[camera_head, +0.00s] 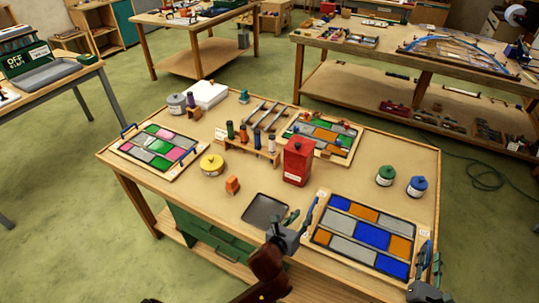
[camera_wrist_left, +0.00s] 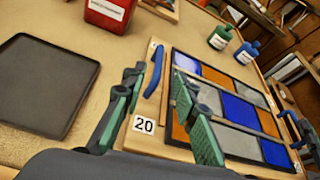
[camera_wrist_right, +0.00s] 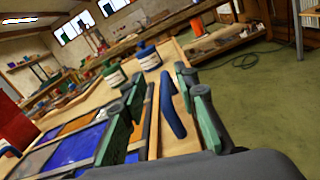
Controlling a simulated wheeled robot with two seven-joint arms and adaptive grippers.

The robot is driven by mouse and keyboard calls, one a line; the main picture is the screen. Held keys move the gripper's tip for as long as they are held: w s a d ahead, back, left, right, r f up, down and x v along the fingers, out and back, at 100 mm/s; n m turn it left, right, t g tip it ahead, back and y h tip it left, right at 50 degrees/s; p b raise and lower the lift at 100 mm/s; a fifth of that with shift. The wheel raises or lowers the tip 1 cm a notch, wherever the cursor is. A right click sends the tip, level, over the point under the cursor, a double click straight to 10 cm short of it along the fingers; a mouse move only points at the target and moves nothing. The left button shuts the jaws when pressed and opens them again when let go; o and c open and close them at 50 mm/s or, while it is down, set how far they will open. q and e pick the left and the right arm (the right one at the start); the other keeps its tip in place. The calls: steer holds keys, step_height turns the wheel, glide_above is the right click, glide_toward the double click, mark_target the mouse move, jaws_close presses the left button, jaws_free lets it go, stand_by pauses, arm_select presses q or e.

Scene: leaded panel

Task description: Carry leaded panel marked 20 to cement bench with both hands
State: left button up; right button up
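The leaded panel marked 20 (camera_head: 366,238) lies flat on the near right of the middle table, with blue, orange and grey panes in a wooden frame. Its number label (camera_wrist_left: 144,125) reads 20 in the left wrist view. My left gripper (camera_head: 297,222) is open, its fingers on either side of the panel's left blue handle (camera_wrist_left: 154,72). My right gripper (camera_head: 427,275) is open at the panel's right end, its fingers on either side of the right blue handle (camera_wrist_right: 171,104). Whether any finger touches a handle is unclear. I cannot tell which bench is the cement bench.
A black tray (camera_head: 265,210) and a red canister (camera_head: 298,162) stand left of the panel. Green (camera_head: 385,176) and blue (camera_head: 417,187) bottles stand behind it. Two other panels (camera_head: 160,147) (camera_head: 321,136) lie on this table (camera_head: 225,202). A long bench (camera_head: 345,88) stands at the back right, across open floor.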

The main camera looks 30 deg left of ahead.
steer(key=shift+r, duration=4.35)
